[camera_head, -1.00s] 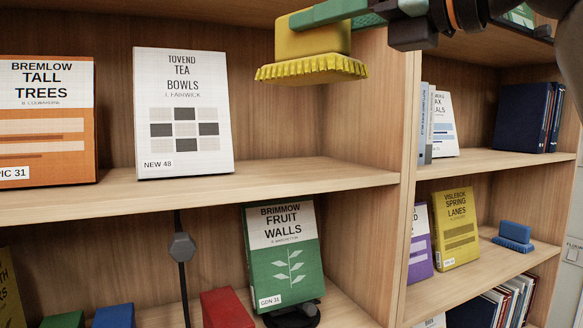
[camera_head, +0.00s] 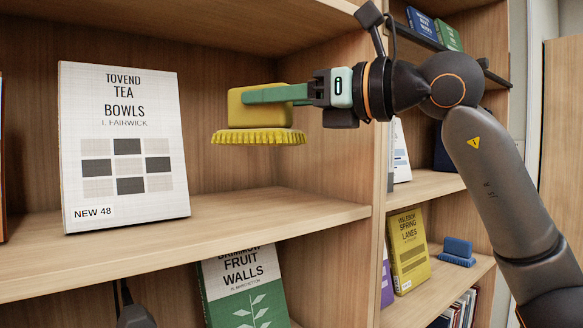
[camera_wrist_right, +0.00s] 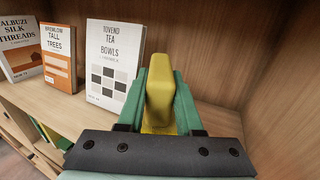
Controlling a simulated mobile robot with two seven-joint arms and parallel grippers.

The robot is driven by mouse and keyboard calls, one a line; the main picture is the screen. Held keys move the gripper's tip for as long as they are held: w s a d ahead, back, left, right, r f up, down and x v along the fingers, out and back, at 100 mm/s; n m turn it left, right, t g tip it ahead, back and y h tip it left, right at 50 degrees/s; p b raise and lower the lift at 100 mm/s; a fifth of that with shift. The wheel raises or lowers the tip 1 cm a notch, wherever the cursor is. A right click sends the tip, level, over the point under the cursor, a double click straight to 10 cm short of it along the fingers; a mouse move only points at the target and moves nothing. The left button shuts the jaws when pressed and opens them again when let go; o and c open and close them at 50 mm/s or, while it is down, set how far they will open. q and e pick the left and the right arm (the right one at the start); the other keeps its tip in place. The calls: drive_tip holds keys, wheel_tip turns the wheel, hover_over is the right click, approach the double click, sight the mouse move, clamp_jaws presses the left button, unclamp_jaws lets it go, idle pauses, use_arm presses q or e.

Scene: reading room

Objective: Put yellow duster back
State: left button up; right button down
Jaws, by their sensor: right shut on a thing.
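The yellow duster (camera_head: 259,137) has a block handle above a ribbed, fringed pad. My right gripper (camera_head: 262,95), with green fingers, is shut on its handle. It holds the duster level above the upper shelf (camera_head: 250,222), inside the left bay, with a gap between pad and board. The duster also shows in the right wrist view (camera_wrist_right: 158,92), between the two green fingers. Its pad is mostly hidden there. My left gripper is not clearly in view; a dark part at the bottom left of the head view is too cut off to tell.
A white book, Tovend Tea Bowls (camera_head: 122,145), stands left of the duster. A wooden divider (camera_head: 379,225) stands to the right. Below are a green book (camera_head: 245,290), a yellow book (camera_head: 409,248) and a blue duster (camera_head: 457,251). The shelf's right part is clear.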

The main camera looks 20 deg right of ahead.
drive_tip(key=w+d+f, duration=0.1)
drive_tip(key=f, duration=0.1)
drive_tip(key=w+d+f, duration=0.3)
drive_tip(key=f, duration=0.1)
drive_tip(key=shift+w+d+f, duration=0.2)
drive_tip(key=shift+w+d, duration=0.05)
drive_tip(key=shift+d, duration=0.05)
wheel_tip(320, 180, down, 3)
drive_tip(key=shift+w+d+f+p, duration=0.1)
drive_tip(key=shift+d+f+p, duration=0.05)
drive_tip(key=shift+p, duration=0.2)
drive_tip(key=shift+f, duration=0.2)
drive_tip(key=c, duration=0.6)
unclamp_jaws()
